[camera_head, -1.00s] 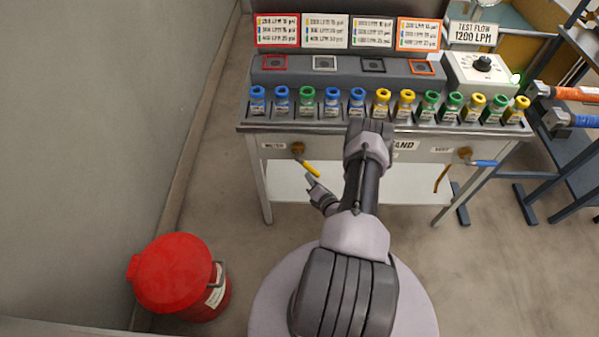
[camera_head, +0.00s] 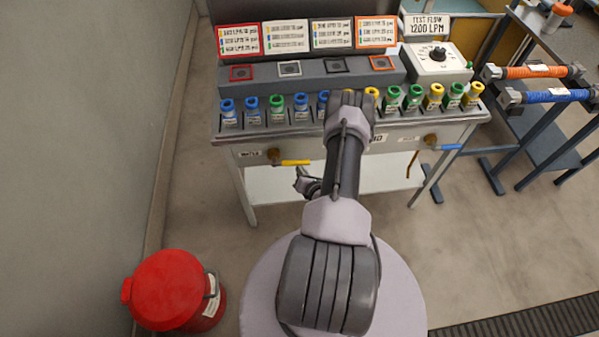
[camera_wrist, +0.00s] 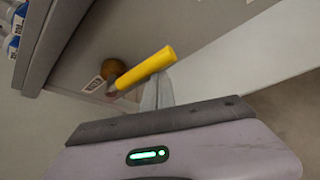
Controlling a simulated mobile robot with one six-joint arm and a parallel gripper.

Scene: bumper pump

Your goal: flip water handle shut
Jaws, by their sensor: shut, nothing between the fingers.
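The water valve (camera_head: 273,154) is a brass fitting on the bench's front panel, beside a WATER label. Its yellow handle (camera_head: 293,162) points right from the valve and lies about level along the panel. In the wrist view the yellow handle (camera_wrist: 147,72) crosses in front of my gripper's fingers, with the brass valve body (camera_wrist: 113,69) at its far end. My gripper (camera_head: 301,174) is shut and empty, just below the handle's free end. In the wrist view the fingertips (camera_wrist: 158,84) are close under the handle and partly hidden by it; I cannot tell whether they touch.
The bench (camera_head: 225,139) carries a row of colored-capped bottles and a dial box (camera_head: 437,60). A second valve with a blue handle (camera_head: 448,148) is on the right. A red bin (camera_head: 165,290) stands at the lower left. A hose rack (camera_head: 535,110) is at right.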

